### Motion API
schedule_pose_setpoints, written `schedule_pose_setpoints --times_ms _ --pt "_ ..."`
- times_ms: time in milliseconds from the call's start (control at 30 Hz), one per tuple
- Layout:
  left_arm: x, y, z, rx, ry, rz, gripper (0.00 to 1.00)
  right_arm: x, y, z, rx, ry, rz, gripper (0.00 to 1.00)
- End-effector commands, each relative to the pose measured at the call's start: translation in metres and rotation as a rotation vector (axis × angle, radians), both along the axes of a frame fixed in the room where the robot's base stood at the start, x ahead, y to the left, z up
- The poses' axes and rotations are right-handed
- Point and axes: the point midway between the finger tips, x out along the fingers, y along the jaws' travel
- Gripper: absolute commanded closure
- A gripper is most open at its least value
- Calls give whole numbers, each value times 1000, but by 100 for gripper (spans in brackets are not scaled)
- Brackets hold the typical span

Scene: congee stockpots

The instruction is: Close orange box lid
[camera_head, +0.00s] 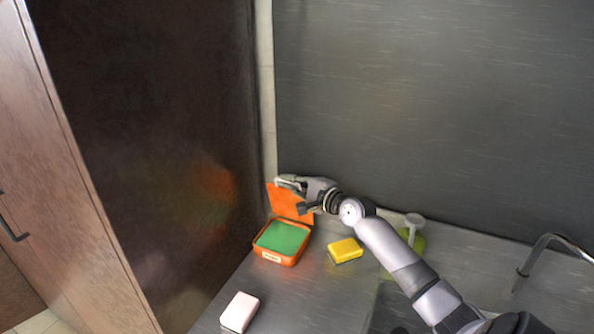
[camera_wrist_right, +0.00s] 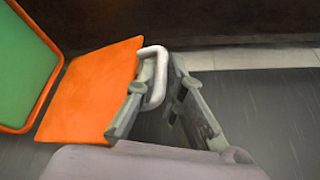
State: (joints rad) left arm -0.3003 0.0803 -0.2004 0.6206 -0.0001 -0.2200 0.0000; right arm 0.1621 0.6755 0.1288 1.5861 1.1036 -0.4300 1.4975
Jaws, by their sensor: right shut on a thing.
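An orange box (camera_head: 289,260) stands on the grey counter with a green filling (camera_head: 281,238) inside. Its orange lid (camera_head: 290,204) stands raised at the back edge. In the right wrist view the lid (camera_wrist_right: 92,90) shows as a flat orange panel with a pale, rounded handle (camera_wrist_right: 154,76) on its far side. The box's orange rim and green filling (camera_wrist_right: 20,65) show at the left there. My right gripper (camera_head: 294,195) is at the lid's upper right edge. In the right wrist view its fingers (camera_wrist_right: 150,95) are closed on the lid at its handle. My left gripper is out of view.
A yellow sponge (camera_head: 345,250) lies right of the box, and a pinkish-white block (camera_head: 239,312) lies nearer the front. A green item with a pale handle (camera_head: 413,232) and a metal tap (camera_head: 537,258) stand to the right. A dark cabinet side (camera_head: 160,130) rises at the left.

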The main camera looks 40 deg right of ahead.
Motion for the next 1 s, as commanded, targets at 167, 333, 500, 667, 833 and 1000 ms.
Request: schedule_pose_setpoints --times_ms 167,333,500,667,833,1000 --pt "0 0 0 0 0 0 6 -9 18 -8 -100 -50 2 100" --pt "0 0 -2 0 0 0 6 -15 29 -12 -167 -86 1 100" --pt "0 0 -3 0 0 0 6 -17 34 -14 -203 -105 0 100" --pt "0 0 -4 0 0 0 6 -18 36 -15 -215 -110 1 100" --pt "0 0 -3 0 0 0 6 -18 36 -15 -215 -110 1 100" --pt "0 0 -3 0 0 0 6 -18 36 -15 -214 -110 1 88"
